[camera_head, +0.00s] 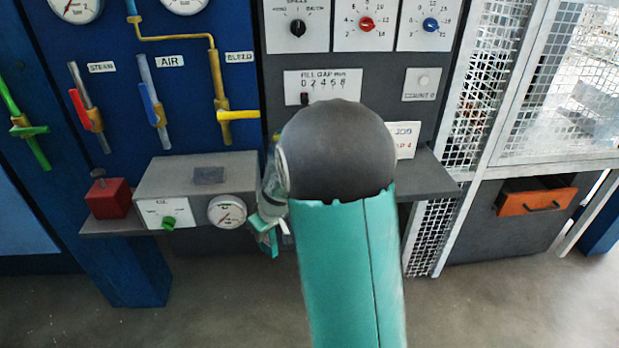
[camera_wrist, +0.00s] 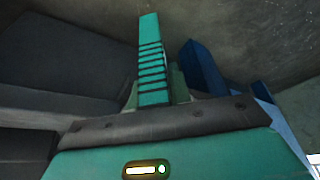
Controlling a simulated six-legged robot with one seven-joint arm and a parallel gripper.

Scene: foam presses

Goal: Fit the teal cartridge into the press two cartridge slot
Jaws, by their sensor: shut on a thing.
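The teal cartridge (camera_wrist: 152,62) stands out in the wrist view, a narrow bar with dark ribs across its face. My gripper (camera_wrist: 156,92) is shut on its lower part. In the head view my gripper (camera_head: 268,222) hangs just right of the grey box (camera_head: 190,180), partly hidden by my arm, and a small teal piece (camera_head: 266,243) shows below it. The grey box has a dark recessed rectangle (camera_head: 208,175) on top; I cannot tell whether this is the press two cartridge slot. The cartridge appears apart from the box.
A red block (camera_head: 108,198) stands left of the box on a grey shelf (camera_head: 425,175). Valve levers (camera_head: 155,105) and a yellow handle (camera_head: 238,115) stick out from the blue panel. A mesh cage (camera_head: 560,85) and an orange drawer (camera_head: 537,197) are at right. The floor in front is clear.

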